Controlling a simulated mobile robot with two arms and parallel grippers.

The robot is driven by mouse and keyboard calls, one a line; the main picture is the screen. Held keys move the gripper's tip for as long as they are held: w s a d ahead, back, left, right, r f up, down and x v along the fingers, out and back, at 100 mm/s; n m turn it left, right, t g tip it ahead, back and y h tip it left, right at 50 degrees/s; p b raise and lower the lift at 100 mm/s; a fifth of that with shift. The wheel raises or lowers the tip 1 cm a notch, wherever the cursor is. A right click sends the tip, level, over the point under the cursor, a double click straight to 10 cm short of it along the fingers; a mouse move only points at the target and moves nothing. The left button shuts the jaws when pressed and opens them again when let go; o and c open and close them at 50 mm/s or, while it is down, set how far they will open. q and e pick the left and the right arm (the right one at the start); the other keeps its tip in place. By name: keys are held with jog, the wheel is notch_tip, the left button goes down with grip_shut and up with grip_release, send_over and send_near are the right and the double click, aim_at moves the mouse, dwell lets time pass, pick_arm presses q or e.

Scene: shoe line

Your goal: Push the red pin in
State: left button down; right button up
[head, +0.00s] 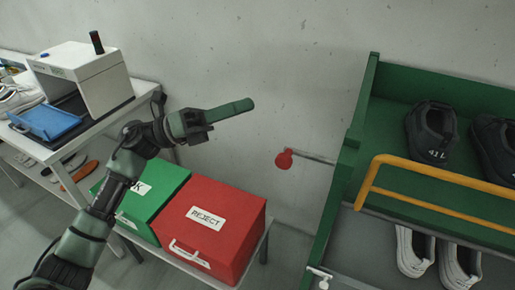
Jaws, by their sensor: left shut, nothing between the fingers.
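The red pin (284,160) has a round red knob on a thin metal rod. The rod sticks out to the left from the side of the green shoe rack (346,165). My left gripper (246,104) is shut and empty. Its fingers point right, and in the picture they are up and to the left of the red knob, with a gap between them. How far apart they are in depth I cannot tell. My right gripper is not in view.
A red REJECT box (225,205) and a green box (160,190) stand on a low table below my left arm. A white machine (85,75) stands on a table at left. The rack holds shoes (432,130) behind a yellow rail (440,175). A grey wall is behind.

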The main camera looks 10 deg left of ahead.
pick_arm(q)
jog(key=s+a+m+g+y+p, duration=0.1)
jog(key=s+a+m+g+y, duration=0.55)
jog(key=s+m+y, duration=0.35)
jog(key=d+f+m+p, duration=0.1)
jog(key=d+f+p, duration=0.2)
jog(key=d, duration=0.9)
jog(key=w+p, duration=0.1)
jog(key=p, duration=0.2)
jog(key=shift+f+h+p, duration=0.3)
jog(key=shift+p, duration=0.05)
